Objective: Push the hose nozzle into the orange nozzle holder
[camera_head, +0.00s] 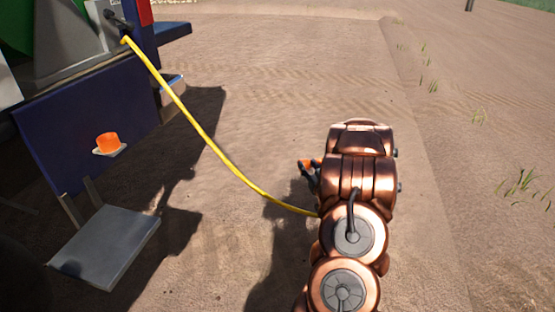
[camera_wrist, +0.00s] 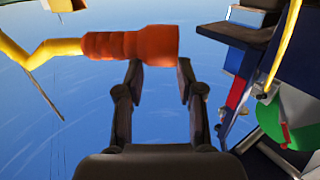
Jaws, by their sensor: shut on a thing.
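The orange hose nozzle (camera_wrist: 130,45) is between the fingers of my gripper (camera_wrist: 158,72) in the wrist view, with the yellow hose running from its left end. My gripper is shut on it. In the head view my gripper (camera_head: 312,174) is mostly hidden by my arm, and only a bit of orange nozzle (camera_head: 305,163) shows. The orange nozzle holder (camera_head: 107,142) stands on a small light bracket on the dark blue panel at the left. My gripper is well to the right of the holder, apart from it. The yellow hose (camera_head: 205,138) runs from the machine's top to my arm.
The dark blue panel (camera_head: 75,135) belongs to a machine at the left. A grey step plate (camera_head: 105,248) juts out below the holder. A blue ledge (camera_head: 173,33) sticks out at the top. Bare sandy ground lies open between the machine and my arm.

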